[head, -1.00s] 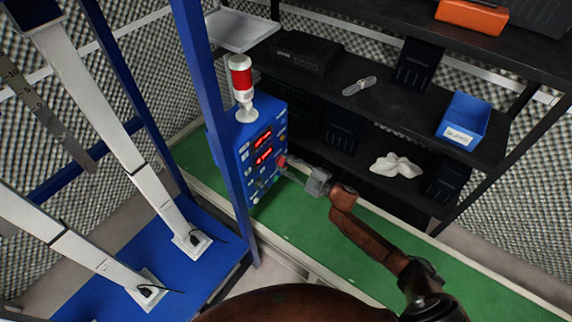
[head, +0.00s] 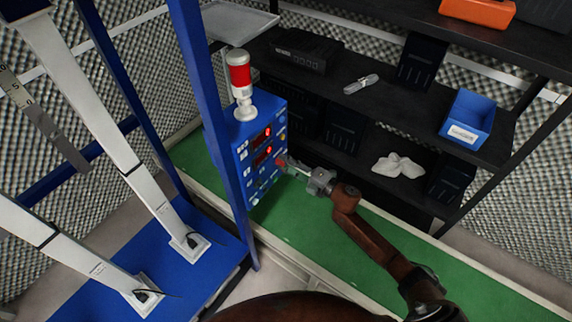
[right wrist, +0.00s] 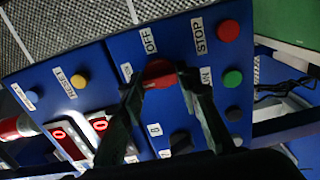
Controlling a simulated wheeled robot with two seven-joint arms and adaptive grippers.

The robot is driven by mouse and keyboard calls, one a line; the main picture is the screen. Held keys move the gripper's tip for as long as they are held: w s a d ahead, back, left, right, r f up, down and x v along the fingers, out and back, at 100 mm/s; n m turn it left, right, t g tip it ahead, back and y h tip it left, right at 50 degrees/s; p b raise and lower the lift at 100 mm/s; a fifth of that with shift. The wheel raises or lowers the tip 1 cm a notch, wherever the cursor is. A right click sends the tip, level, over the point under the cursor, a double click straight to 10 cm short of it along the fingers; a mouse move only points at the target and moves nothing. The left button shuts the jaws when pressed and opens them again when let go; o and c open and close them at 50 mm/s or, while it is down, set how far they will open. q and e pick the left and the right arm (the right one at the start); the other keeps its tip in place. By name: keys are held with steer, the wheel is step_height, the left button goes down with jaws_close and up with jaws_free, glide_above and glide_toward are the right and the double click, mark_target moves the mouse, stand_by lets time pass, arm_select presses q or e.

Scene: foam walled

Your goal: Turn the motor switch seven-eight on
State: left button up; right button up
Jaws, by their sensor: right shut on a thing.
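The blue control box (head: 258,157) carries the switches and stands behind a blue post. In the right wrist view its panel (right wrist: 110,65) shows close up, tilted. A red knob (right wrist: 158,73) sits between labels OFF and ON. My right gripper (head: 287,163) reaches the panel from the right, its fingers shut on the red knob; it also shows in the right wrist view (right wrist: 165,85). A black knob (right wrist: 180,141) with a small digit label lies nearer my fingers. Which knob is the seven-eight switch I cannot read. My left gripper is out of view.
A red STOP button (right wrist: 228,31), green button (right wrist: 232,79) and yellow RESET button (right wrist: 78,81) are close around the gripper. A red-and-white signal lamp (head: 240,80) tops the box. A black shelf (head: 400,125) stands behind. The green strip (head: 330,255) is clear.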

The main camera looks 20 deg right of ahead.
stand_by(0.3)
steer(key=o, duration=1.2)
steer(key=shift+c, duration=0.2)
steer(key=shift+s, duration=0.1)
steer(key=v, duration=1.2)
steer(key=shift+f, duration=0.1)
